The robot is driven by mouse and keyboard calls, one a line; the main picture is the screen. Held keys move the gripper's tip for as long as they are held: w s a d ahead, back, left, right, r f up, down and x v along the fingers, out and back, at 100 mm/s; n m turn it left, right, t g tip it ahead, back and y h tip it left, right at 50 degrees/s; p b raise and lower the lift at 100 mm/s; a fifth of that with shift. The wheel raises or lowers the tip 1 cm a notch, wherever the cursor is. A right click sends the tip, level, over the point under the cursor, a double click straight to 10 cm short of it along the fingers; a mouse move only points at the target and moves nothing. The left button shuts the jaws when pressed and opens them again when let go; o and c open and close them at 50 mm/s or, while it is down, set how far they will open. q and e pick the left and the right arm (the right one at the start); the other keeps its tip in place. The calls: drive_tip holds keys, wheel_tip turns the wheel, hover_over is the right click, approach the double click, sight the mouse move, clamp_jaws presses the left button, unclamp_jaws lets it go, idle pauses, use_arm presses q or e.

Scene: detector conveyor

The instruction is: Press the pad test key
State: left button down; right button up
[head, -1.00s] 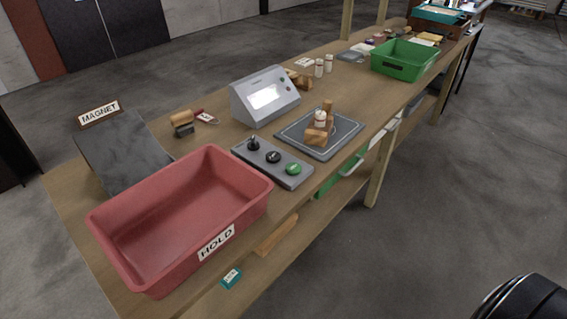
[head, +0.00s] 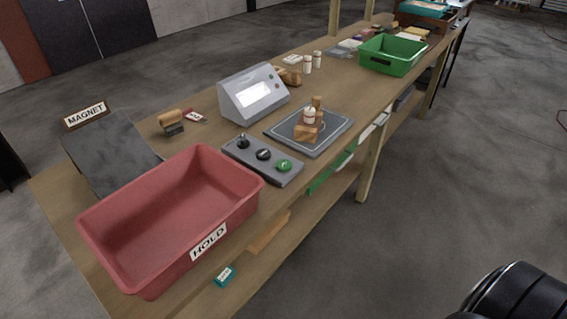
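A grey key panel (head: 272,172) lies on the wooden bench. It carries a black knob or lever (head: 242,141), a black round key (head: 263,155) and a green round key (head: 284,166). Their markings are too small to read, so I cannot tell which is the pad test key. Behind the panel stands a grey console (head: 252,94) with a lit screen. Neither of my grippers is in view.
A red HOLD bin (head: 170,210) stands in front of the panel, near the bench's front end. A dark slab (head: 108,152) with a MAGNET sign (head: 86,114) is at left. A green bin (head: 393,55) is farther along.

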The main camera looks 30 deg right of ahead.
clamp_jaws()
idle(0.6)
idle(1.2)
